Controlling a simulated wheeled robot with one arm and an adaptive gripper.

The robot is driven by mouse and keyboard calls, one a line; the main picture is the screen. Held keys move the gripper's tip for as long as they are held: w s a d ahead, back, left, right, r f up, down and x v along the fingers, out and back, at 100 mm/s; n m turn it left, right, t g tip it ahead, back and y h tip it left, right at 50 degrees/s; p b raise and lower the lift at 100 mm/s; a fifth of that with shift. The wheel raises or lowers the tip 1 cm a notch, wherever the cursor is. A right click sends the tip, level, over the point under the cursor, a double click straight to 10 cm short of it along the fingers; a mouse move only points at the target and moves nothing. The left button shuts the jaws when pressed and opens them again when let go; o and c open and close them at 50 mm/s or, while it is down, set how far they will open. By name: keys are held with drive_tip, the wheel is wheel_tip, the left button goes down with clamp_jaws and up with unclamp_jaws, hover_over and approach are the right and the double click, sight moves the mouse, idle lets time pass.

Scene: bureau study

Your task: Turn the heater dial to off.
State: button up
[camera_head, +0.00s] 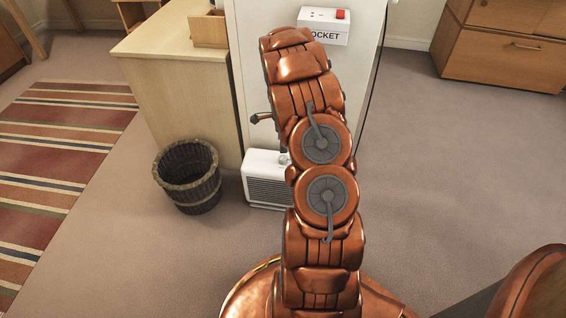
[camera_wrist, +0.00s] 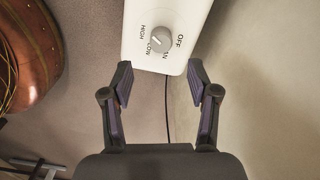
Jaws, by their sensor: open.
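The heater (camera_head: 268,188) is a low white unit with a slatted front, standing on the floor by the desk. My arm partly hides it in the head view. The wrist view shows its white top (camera_wrist: 190,15) with a round grey dial (camera_wrist: 160,39) and the labels HIGH, LOW, FAN and OFF around it. OFF is to the dial's right. The dial's light mark seems to point left, toward the LOW side; its exact setting is hard to tell. My gripper (camera_wrist: 160,77) is open and empty, its fingertips apart near the heater's edge, with the dial ahead between them.
A dark slatted basket (camera_head: 188,176) stands left of the heater, and a wooden desk (camera_head: 185,90) is behind it. A white panel with a socket box (camera_head: 323,27) and red switch rises behind my arm. A dark cord (camera_wrist: 167,110) runs between my fingers. Carpet to the right is clear.

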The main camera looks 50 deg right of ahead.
drive_tip(key=shift+d+f, duration=0.15)
drive_tip(key=shift+f, duration=0.4)
wheel_tip(320, 180, down, 7)
drive_tip(key=shift+f+b, duration=0.15)
drive_tip(key=shift+b, duration=1.05)
drive_tip(key=shift+c, duration=0.2)
clamp_jaws()
